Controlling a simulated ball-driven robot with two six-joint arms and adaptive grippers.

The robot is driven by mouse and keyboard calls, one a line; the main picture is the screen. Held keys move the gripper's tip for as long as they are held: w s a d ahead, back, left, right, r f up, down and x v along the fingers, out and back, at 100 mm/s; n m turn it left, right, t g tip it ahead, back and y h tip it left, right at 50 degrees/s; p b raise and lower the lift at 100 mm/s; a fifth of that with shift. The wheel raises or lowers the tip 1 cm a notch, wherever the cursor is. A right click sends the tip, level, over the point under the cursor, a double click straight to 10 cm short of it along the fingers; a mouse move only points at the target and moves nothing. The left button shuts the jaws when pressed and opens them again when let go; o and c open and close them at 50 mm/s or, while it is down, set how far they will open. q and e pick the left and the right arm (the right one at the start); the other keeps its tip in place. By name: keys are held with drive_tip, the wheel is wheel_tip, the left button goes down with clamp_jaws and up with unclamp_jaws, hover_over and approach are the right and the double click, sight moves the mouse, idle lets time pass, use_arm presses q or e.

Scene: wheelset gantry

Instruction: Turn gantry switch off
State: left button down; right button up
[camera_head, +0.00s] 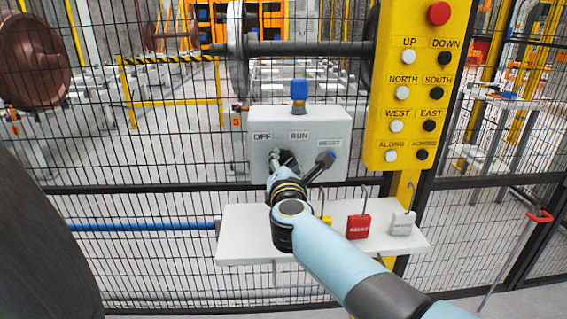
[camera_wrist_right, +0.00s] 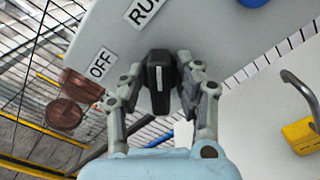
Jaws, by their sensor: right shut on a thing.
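The pale switch box (camera_head: 330,121) hangs on the mesh fence, with OFF, RUN and RESET labels on its face. Its black switch knob (camera_wrist_right: 158,72), with a white line, shows in the right wrist view. The knob's long side points roughly toward the RUN label (camera_wrist_right: 143,10), not toward the OFF label (camera_wrist_right: 100,63). My right gripper (camera_head: 284,163) is at the box face below these labels, its fingers (camera_wrist_right: 163,90) shut on the knob from both sides. In the head view the gripper mostly hides the knob. My left gripper is not in view.
A white shelf (camera_head: 240,243) below holds red (camera_head: 358,226) and grey (camera_head: 402,224) padlocks; a yellow one (camera_wrist_right: 302,135) is near my arm. A yellow button panel (camera_head: 411,80) stands at right. Mesh fence lies behind.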

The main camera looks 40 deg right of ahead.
drive_tip(key=shift+n, duration=0.5)
drive_tip(key=n, duration=0.4)
drive_tip(key=shift+a+r+p, duration=0.1)
drive_tip(key=shift+p, duration=0.3)
drive_tip(key=n+p, duration=0.1)
drive_tip(key=n, duration=0.3)
drive_tip(key=shift+w+a, duration=0.1)
drive_tip(key=n+p, duration=0.1)
drive_tip(key=n, duration=0.3)
drive_tip(key=shift+a, duration=0.1)
drive_tip(key=n+p, duration=0.2)
drive_tip(key=n, duration=0.2)
drive_tip(key=shift+w+a+n, duration=0.1)
drive_tip(key=shift+n, duration=0.6)
drive_tip(key=o, duration=0.9)
drive_tip(key=shift+c, duration=0.2)
